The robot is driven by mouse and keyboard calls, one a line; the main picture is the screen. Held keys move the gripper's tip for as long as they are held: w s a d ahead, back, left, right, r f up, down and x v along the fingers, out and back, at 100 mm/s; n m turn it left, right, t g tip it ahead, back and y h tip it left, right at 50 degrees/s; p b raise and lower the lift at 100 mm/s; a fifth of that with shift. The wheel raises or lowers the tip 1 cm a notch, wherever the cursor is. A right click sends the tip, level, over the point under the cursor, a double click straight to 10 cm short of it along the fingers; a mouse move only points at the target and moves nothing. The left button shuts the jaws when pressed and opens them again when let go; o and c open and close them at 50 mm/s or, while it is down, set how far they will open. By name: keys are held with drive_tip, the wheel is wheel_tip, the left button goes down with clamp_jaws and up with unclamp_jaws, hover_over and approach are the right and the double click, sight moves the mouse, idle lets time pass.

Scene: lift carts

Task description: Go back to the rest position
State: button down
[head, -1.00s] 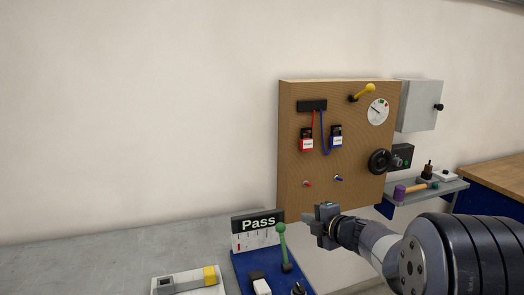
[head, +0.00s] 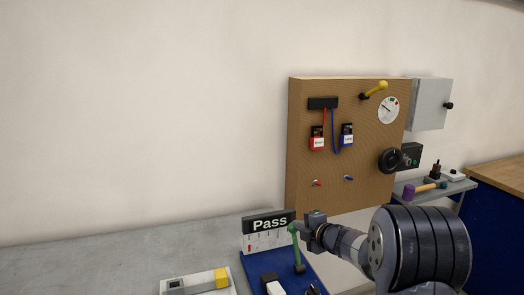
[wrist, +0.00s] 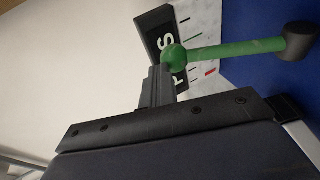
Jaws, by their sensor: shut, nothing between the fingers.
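My gripper (head: 307,232) is in front of the wooden board, at the lower middle of the head view. It is shut and empty. In the wrist view my gripper (wrist: 158,88) has its fingers together, and they overlap the near side of the green lever's knob. I cannot tell whether the fingers touch the lever.
A wooden board (head: 345,180) with padlocks, a yellow lever (head: 376,89) and a black handwheel (head: 390,160) hangs on the wall. A grey cabinet (head: 430,103) is to its right. A shelf with a mallet (head: 428,189) is at right. The grey table (head: 120,260) is mostly bare at left.

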drive_tip(key=s+d+f+t+y+b, duration=0.1)
drive_tip(key=s+b, duration=0.3)
drive_tip(key=b, duration=0.2)
drive_tip(key=s+d+f+t+y+b, duration=0.1)
drive_tip(key=s+t+b, duration=0.1)
drive_tip(key=s+b, duration=0.2)
drive_tip(key=s+d+f+n+t+b, duration=0.1)
drive_tip(key=s+b, duration=0.3)
drive_tip(key=b, duration=0.5)
drive_tip(key=shift+s+d+f+t+y, duration=0.15)
drive_tip(key=shift+d+f+t+y, duration=0.3)
drive_tip(key=shift+d+t, duration=0.2)
drive_tip(key=shift+s+f+t+b, duration=0.15)
drive_tip(key=shift+s+t+b, duration=0.25)
drive_tip(key=shift+b, duration=0.35)
